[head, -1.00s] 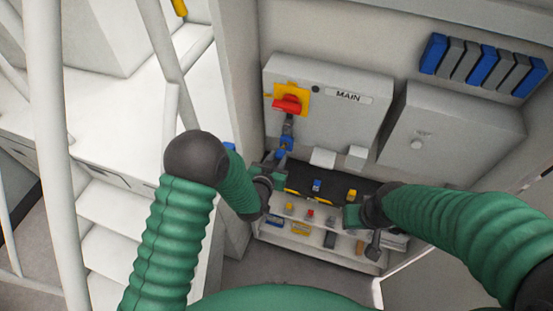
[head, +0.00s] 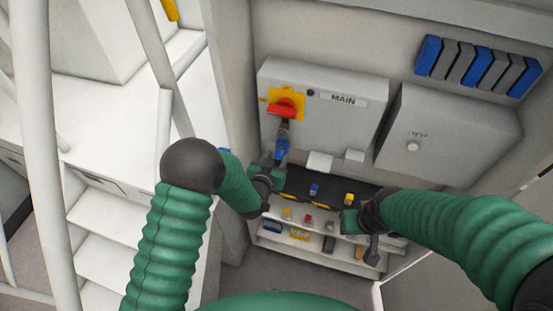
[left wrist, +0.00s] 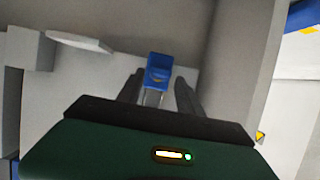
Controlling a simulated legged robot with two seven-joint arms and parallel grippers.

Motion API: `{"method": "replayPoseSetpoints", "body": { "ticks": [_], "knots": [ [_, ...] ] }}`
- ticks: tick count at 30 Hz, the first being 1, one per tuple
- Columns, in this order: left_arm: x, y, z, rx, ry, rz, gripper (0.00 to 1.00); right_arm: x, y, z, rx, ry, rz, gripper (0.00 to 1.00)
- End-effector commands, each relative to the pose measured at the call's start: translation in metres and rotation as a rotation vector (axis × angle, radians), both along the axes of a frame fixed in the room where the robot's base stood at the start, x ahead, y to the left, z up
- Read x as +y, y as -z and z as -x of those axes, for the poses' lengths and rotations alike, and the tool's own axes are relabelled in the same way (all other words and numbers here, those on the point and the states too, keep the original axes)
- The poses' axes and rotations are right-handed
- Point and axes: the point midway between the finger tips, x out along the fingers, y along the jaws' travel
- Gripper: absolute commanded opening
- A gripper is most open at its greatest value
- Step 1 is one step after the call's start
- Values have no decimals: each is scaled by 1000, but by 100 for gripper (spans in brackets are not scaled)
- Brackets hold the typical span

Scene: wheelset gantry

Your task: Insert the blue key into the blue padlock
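The blue padlock (head: 282,149) hangs below the red switch handle (head: 283,108) on the MAIN box. My left gripper (head: 273,167) is just below and left of it. In the left wrist view, a blue body with pale metal legs (left wrist: 159,68), seemingly the padlock, shows between the two dark fingers. The fingers (left wrist: 158,82) are apart, with narrow gaps on both sides. A small blue item (head: 314,189) stands on the dark shelf; I cannot tell whether it is the blue key. My right gripper (head: 352,220) is by the shelf's right side; its fingers are unclear.
The shelf holds a yellow item (head: 348,198), a red item (head: 308,219) and others in lower rows. A grey TEST box (head: 440,135) is at the right. Blue and grey binders (head: 478,66) sit above. White stairs and rails (head: 45,150) are at the left.

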Motion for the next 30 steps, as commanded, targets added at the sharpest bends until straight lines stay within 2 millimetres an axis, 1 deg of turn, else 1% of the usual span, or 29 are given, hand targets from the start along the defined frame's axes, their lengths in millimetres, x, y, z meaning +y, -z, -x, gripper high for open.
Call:
{"method": "replayPoseSetpoints", "body": {
  "ticks": [1, 2, 11, 14, 17, 21, 24, 30],
  "knots": [
    [0, 0, 0, 0, 0, 0, 51, 0, 0, 0, 0, 0, 0, 36],
    [0, 0, 0, 0, 1, 0, 54, 0, 0, 0, 0, 0, 0, 36],
    [0, 0, 1, 1, 1, 0, 54, 0, 0, 0, 0, 0, 0, 36],
    [2, -2, 9, 2, 2, 0, 54, 0, 4, 0, 0, 0, 0, 36],
    [8, -9, 26, 1, 2, 0, 54, 0, 10, 0, 0, 0, 0, 36],
    [18, -23, 61, -1, 2, 0, 54, 0, 20, 0, 0, 0, 0, 36],
    [26, -33, 83, -1, 2, 1, 54, 0, 25, 0, 0, 0, 0, 36],
    [38, -50, 120, -1, 1, 1, 54, 0, 33, 0, 0, 0, 0, 36]
  ]
}}
